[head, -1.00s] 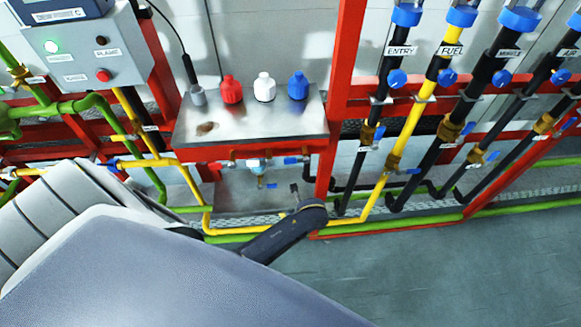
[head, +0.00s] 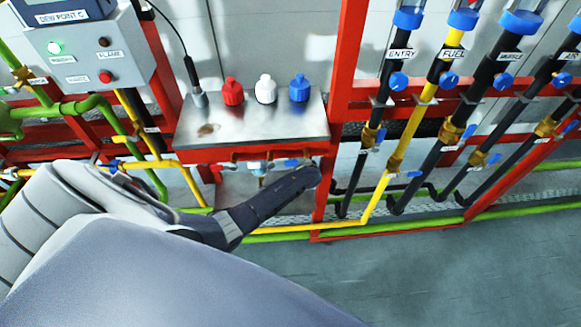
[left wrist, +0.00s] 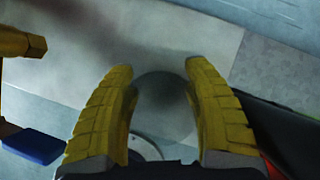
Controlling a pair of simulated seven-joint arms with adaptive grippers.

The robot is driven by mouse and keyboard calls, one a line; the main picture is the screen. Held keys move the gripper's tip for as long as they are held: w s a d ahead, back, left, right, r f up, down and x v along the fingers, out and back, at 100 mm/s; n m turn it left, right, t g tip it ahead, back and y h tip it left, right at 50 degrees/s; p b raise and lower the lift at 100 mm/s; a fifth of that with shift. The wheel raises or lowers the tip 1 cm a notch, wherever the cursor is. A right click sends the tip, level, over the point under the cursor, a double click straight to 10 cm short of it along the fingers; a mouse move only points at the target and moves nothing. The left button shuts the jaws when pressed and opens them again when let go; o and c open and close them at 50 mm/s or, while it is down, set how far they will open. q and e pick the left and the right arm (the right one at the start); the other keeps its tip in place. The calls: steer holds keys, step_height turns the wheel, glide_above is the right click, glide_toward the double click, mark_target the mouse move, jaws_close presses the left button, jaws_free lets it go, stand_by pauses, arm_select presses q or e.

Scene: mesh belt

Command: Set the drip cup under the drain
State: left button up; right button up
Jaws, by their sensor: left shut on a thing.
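My left gripper (head: 312,176) reaches from the left to just under the metal shelf, in front of the pipework below it. In the left wrist view its two yellow fingers (left wrist: 159,68) close around a round grey thing (left wrist: 163,98), which looks like the drip cup; it is dim and blurred. The head view hides the cup behind my gripper. A short row of valves with a whitish drain fitting (head: 257,167) hangs under the shelf, left of my gripper's tip; its lower part is covered by my arm. My right gripper is not in view.
The metal shelf (head: 240,130) holds a red bottle (head: 232,92), a white bottle (head: 265,90) and a blue bottle (head: 298,89). A red post (head: 328,165) stands close right of my gripper. In the left wrist view, a brass fitting (left wrist: 20,43) and a blue handle (left wrist: 35,145) are at left.

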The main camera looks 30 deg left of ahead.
arm_select(q)
steer(key=shift+w+a+f, duration=0.15)
steer(key=shift+w+a, duration=0.2)
steer(key=shift+w, duration=0.05)
steer(key=shift+f, duration=1.35)
steer(key=shift+f, duration=0.15)
steer(key=o, duration=1)
steer(key=shift+o, duration=0.2)
steer(key=shift+f, duration=0.1)
steer(key=v, duration=0.6)
steer(key=shift+d+r, duration=0.15)
steer(key=shift+r, duration=0.2)
steer(key=shift+o, duration=0.9)
steer(key=shift+s+d+r, duration=0.15)
steer(key=shift+r, duration=0.25)
